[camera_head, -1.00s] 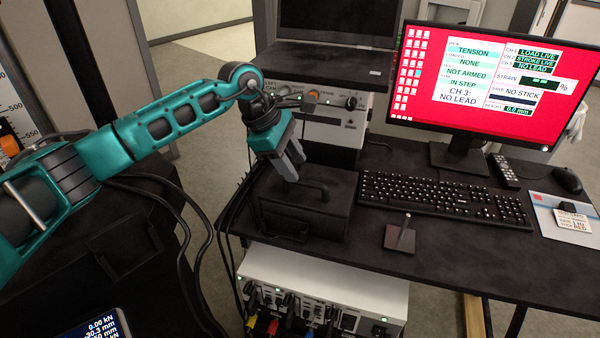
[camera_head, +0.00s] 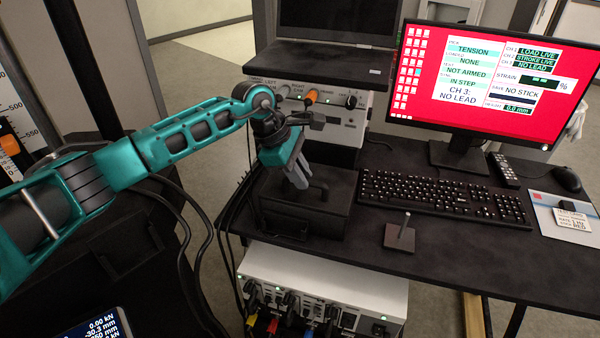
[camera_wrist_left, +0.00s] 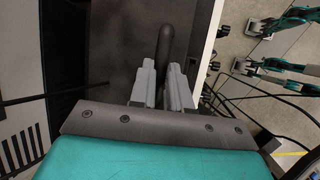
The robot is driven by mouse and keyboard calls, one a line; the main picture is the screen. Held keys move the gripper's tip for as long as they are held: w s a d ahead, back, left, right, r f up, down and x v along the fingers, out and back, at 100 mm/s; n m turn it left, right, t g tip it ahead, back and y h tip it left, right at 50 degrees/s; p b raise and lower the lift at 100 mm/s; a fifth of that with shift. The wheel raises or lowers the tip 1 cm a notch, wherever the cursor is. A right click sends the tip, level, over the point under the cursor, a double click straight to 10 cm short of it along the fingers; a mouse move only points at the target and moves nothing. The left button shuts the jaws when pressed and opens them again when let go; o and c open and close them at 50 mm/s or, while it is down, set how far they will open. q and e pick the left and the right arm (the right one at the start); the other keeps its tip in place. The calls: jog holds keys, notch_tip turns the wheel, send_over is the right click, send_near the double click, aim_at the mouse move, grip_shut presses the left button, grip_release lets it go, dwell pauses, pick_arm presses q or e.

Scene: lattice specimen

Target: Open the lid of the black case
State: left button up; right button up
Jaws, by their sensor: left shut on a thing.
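The black case (camera_head: 300,220) stands shut on the left end of the dark desk. Its lid (camera_head: 330,207) carries a dark bar handle (camera_head: 318,190). My left gripper (camera_head: 300,182) reaches down to the lid, its grey fingers at the handle. In the left wrist view, the two fingers (camera_wrist_left: 161,85) are on either side of the handle (camera_wrist_left: 165,45), shut on it. The fingers hide part of the handle in the head view. My right gripper is not in view.
A keyboard (camera_head: 440,198) and a small stand with an upright pin (camera_head: 400,235) lie right of the case. Cables (camera_head: 232,210) hang at the desk's left edge.

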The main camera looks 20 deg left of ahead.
pick_arm(q)
grip_shut()
jog(key=shift+w+r, duration=0.1)
